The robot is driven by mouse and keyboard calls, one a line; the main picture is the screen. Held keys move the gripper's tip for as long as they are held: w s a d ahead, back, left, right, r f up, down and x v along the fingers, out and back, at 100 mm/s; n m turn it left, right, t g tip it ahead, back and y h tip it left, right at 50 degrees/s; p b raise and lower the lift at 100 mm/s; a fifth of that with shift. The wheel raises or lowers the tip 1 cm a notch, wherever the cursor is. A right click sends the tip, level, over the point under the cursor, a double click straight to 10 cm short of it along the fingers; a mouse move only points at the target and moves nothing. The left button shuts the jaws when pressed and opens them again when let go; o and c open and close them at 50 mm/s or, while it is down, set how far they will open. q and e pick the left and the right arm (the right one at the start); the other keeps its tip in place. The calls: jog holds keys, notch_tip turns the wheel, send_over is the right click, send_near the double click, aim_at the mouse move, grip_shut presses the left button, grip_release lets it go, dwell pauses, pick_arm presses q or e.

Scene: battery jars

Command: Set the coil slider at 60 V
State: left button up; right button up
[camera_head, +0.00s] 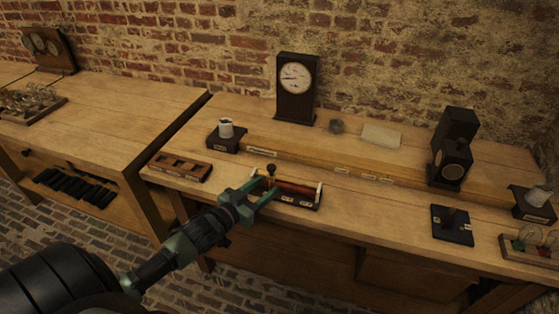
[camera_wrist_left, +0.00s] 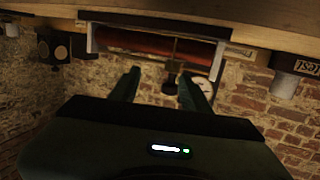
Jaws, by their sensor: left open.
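The coil (camera_head: 299,188) is a reddish-brown cylinder lying between two pale end posts on a dark base near the table's front edge. Its slider knob (camera_head: 271,168) is dark and round on a thin stem, toward the coil's left end. My left gripper (camera_head: 262,189) is open at the coil's left part, its fingers near the slider. In the left wrist view, which is upside down, the coil (camera_wrist_left: 150,42) lies beyond the open fingers. The dial (camera_head: 296,77) of a tall dark case has a needle; its numbers are too small to read. My right gripper is not in view.
A wooden tray (camera_head: 180,167) with compartments lies left of the coil. A dark block with a white cup (camera_head: 226,128) stands behind it. A dark switch base (camera_head: 452,225) is to the right, with clear tabletop between it and the coil. A raised ledge runs behind.

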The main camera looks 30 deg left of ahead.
aim_at(269, 170)
pick_arm(q)
jog(key=shift+w+a+r+t+h, duration=0.2)
jog(key=shift+w+a+r+t, duration=0.15)
jog(key=shift+w+a+r, duration=0.25)
jog(key=shift+w+a+r+t+h, duration=0.25)
jog(key=shift+a+r+t, duration=0.1)
jog(key=shift+r, duration=0.3)
jog(key=shift+w+r, duration=0.2)
jog(key=shift+w, duration=0.35)
jog(key=w, duration=0.4)
jog(key=w+d, duration=0.1)
jog(key=w, duration=0.1)
jog(key=shift+w+f+p, duration=0.15)
jog(key=shift+w+p, duration=0.05)
jog(key=shift+p, duration=0.2)
grip_shut()
